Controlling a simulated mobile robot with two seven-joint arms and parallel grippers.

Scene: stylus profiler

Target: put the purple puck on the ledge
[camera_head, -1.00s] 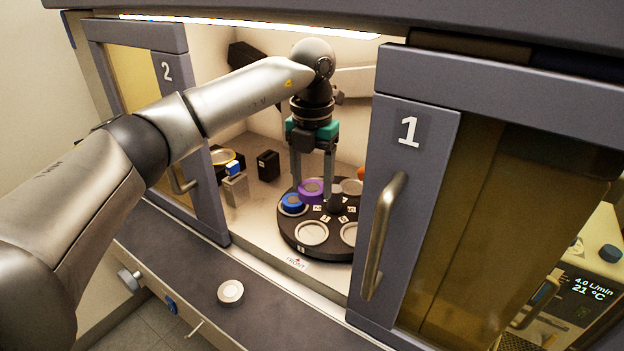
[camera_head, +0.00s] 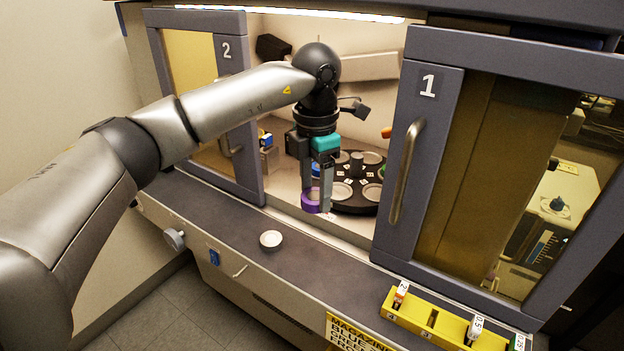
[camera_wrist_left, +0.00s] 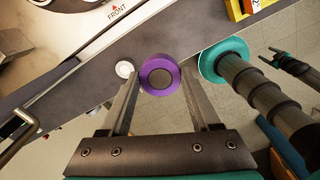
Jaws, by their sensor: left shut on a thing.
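The purple puck (camera_head: 309,201) is a short round piece; in the wrist view (camera_wrist_left: 159,75) it shows a dark round centre. My left gripper (camera_head: 318,203) points down and is shut on the puck, which sits between its fingertips. It holds the puck near the front opening of the cabinet, close to the inner edge of the ledge. The fingers hide part of the puck in the head view. The ledge (camera_head: 340,270) is the long dark grey strip along the cabinet's front.
A white round dish (camera_head: 271,239) sits on the ledge, left of the gripper. The dark turntable (camera_head: 357,208) with pale round seats is behind the gripper. Door 1 (camera_head: 440,160) and door 2 (camera_head: 230,120) flank the opening. A yellow magazine (camera_head: 430,322) occupies the ledge's right end.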

